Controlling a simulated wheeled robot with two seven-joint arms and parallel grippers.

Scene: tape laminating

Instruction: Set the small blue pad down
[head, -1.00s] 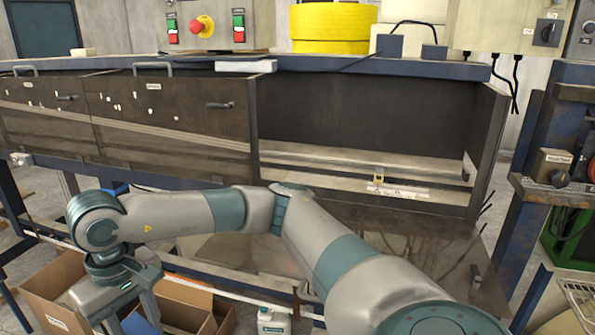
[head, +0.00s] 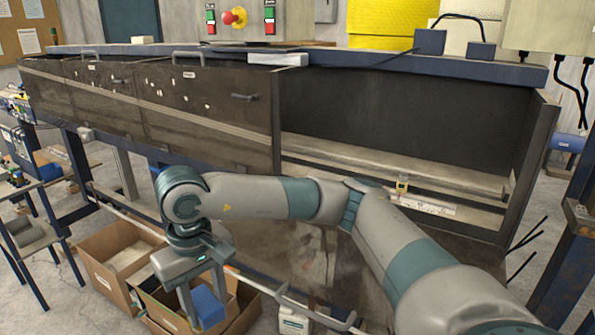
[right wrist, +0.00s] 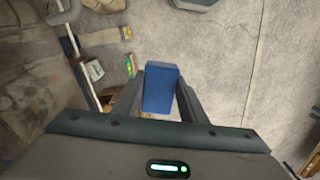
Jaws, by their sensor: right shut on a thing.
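The small blue pad (head: 207,306) is held between the fingers of my right gripper (head: 203,296), which points down in the lower left of the head view. In the right wrist view the blue pad (right wrist: 160,88) sits between the two dark fingers, with grey concrete floor behind it. In the head view the pad appears in front of the right cardboard box (head: 160,312); I cannot tell whether it is inside the box or above it. My left gripper is not in view.
Another open cardboard box (head: 105,282) stands to the left. A white container (head: 294,323) stands on the floor to the right. The dark laminating machine (head: 210,120) fills the middle, with a pale rail (head: 270,287) low in front.

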